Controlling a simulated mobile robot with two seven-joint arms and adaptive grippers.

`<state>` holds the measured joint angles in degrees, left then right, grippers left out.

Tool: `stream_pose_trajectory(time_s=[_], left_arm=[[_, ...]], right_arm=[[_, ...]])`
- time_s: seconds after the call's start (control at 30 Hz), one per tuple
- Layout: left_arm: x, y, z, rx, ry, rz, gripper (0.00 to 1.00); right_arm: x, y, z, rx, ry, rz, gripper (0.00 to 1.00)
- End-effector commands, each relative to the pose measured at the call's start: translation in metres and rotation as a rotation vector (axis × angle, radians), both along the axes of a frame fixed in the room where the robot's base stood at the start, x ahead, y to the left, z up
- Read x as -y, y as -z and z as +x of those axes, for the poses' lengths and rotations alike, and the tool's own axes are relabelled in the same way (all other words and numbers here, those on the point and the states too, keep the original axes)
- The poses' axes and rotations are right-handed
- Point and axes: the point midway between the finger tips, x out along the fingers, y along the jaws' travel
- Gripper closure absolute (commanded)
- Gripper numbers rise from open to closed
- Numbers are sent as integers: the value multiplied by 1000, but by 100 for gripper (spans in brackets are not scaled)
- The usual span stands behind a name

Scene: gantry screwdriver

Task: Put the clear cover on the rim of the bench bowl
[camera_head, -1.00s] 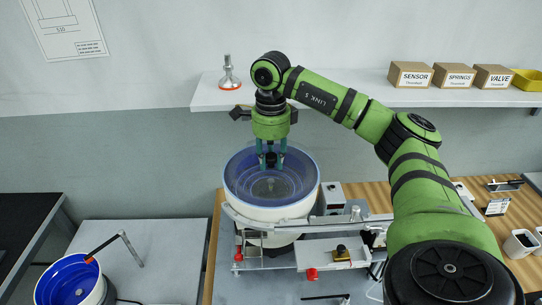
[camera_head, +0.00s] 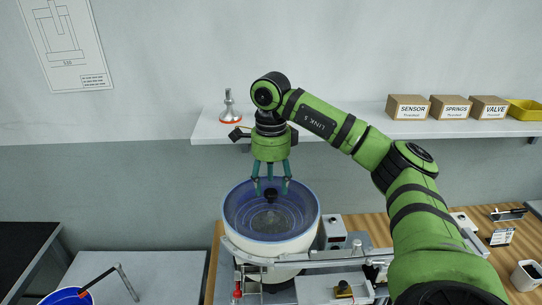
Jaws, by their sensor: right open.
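The large white bowl (camera_head: 270,246) with a blue inside stands on the bench at the centre. The clear cover (camera_head: 243,212) lies over its mouth and appears to rest on the rim, though its see-through edge is hard to make out. The cover's dark knob (camera_head: 271,196) stands up at its middle. My right gripper (camera_head: 272,187) is straight above, pointing down, with its teal fingers spread on either side of the top of the knob and nothing gripped. My left gripper is not in view.
A shelf (camera_head: 330,128) behind carries a metal-coloured stand (camera_head: 229,106), labelled boxes (camera_head: 408,107) and a yellow bin (camera_head: 525,110). A rail with fixtures (camera_head: 340,259) runs right of the bowl. A smaller blue bowl (camera_head: 65,296) is at the lower left.

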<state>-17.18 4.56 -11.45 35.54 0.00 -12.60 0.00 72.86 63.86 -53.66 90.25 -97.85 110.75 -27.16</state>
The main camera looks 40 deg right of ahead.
Motion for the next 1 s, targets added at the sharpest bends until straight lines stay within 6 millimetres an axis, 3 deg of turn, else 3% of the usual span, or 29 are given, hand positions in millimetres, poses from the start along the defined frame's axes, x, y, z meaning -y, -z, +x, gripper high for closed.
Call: stream_pose_trajectory(time_s=[0.13, 0.2, 0.4, 0.6, 1.0], left_arm=[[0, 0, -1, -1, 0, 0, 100], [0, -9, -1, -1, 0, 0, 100], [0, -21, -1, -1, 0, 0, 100], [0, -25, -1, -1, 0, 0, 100], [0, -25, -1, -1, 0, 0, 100]], right_arm=[[0, -39, 1, 7, 0, 1, 45], [0, -56, 1, 4, 0, -2, 45], [0, -85, 0, 3, 0, -1, 45], [0, -96, 0, 1, -1, 1, 45], [0, -95, 0, 0, -1, 0, 45]])
